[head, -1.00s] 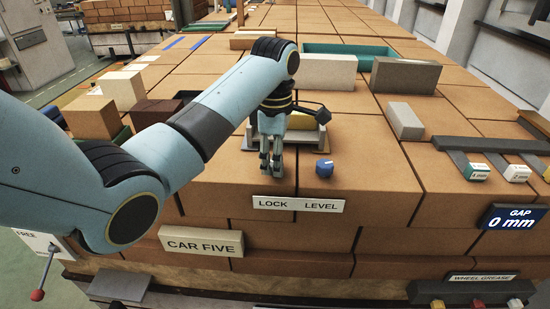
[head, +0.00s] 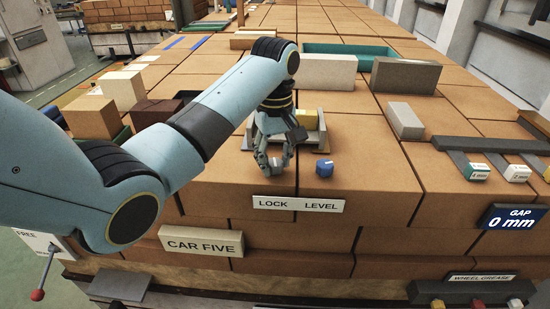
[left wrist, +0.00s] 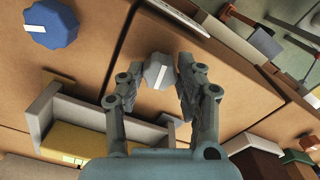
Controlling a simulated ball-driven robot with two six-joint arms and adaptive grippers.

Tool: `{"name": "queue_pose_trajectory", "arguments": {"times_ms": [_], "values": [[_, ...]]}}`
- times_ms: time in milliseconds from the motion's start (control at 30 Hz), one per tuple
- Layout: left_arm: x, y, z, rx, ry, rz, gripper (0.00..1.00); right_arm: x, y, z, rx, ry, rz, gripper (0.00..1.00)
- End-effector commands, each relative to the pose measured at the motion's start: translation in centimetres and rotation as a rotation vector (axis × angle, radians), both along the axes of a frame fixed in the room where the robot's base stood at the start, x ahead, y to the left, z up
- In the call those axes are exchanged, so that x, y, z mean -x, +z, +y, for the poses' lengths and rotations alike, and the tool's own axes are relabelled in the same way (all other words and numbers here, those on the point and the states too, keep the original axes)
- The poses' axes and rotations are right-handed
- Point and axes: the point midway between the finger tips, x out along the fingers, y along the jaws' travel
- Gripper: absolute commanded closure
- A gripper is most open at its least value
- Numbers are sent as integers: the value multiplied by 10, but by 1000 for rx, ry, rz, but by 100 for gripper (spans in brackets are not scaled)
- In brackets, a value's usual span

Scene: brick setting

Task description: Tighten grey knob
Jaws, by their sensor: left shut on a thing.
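The grey knob (left wrist: 157,71) is faceted with a white line on its face; it shows between my left fingers in the left wrist view. In the head view it is a small grey shape (head: 275,162) above the word LOCK, partly hidden by the fingers. My left gripper (head: 275,164) reaches down from above and is shut on the grey knob, one finger on each side; it also shows in the left wrist view (left wrist: 160,75). My right gripper is not in view.
A blue knob (head: 324,168) with a white line stands close to the right, above LEVEL on the label plate (head: 298,204). A grey bracket with a yellow block (head: 306,119) is just behind the gripper. A gap display (head: 514,218) reads 0 mm.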

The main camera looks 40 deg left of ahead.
Motion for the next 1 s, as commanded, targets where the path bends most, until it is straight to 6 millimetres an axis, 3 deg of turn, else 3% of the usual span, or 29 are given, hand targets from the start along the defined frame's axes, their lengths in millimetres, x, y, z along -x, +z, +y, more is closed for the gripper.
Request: {"name": "queue_pose_trajectory", "arguments": {"times_ms": [1000], "values": [[-1,1,0,-2,-962,-4,97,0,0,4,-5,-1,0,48]]}}
